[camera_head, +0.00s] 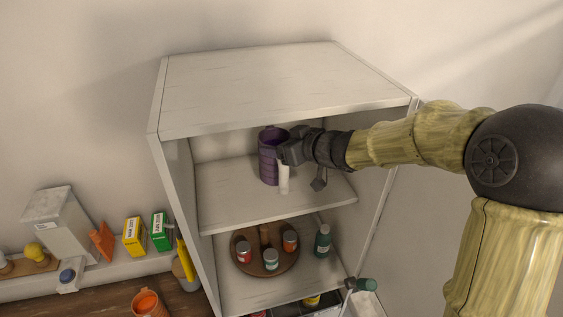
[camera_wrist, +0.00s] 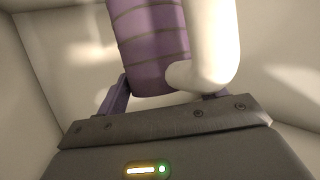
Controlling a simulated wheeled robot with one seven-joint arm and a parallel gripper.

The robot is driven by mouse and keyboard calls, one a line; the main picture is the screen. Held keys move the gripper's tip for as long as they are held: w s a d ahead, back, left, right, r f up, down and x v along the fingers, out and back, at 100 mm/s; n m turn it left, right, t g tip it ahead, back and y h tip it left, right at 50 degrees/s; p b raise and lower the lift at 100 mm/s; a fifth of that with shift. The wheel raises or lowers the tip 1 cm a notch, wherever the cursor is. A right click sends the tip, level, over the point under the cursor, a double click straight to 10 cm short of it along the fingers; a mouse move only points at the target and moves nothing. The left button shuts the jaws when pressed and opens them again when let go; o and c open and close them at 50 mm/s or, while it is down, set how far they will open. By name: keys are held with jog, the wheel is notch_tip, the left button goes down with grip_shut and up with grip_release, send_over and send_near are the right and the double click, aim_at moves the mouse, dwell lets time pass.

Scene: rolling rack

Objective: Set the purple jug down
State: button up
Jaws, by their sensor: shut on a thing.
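The purple jug (camera_head: 268,158) is ribbed, dark inside and has a pale handle (camera_head: 283,179). It is upright in the rack's upper compartment, at the upper shelf (camera_head: 235,208). My gripper (camera_head: 285,153) reaches in from the right and is shut on the jug. In the wrist view the purple jug (camera_wrist: 150,45) fills the upper middle between the fingers, with its pale handle (camera_wrist: 212,45) on the right. The jug's base is hard to make out, so I cannot tell whether it touches the shelf.
The white rack (camera_head: 270,85) has side walls and a top board close around my arm. The upper shelf has bare room left and front of the jug. Below it, a round wooden tray (camera_head: 266,273) holds small jars, and a green bottle (camera_head: 322,241) stands beside it.

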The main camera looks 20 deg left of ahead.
jog(key=shift+f, duration=1.45)
notch_tip(320, 180, down, 3)
jog(key=shift+s+r, duration=0.15)
jog(key=shift+r, duration=0.05)
jog(key=shift+w+a+f+p, duration=0.1)
jog(key=shift+w+f+p, duration=0.2)
jog(key=shift+f+p, duration=0.25)
jog(key=shift+f, duration=0.15)
jog(key=shift+s, duration=0.1)
jog(key=o, duration=1.5)
jog(key=shift+f, duration=0.15)
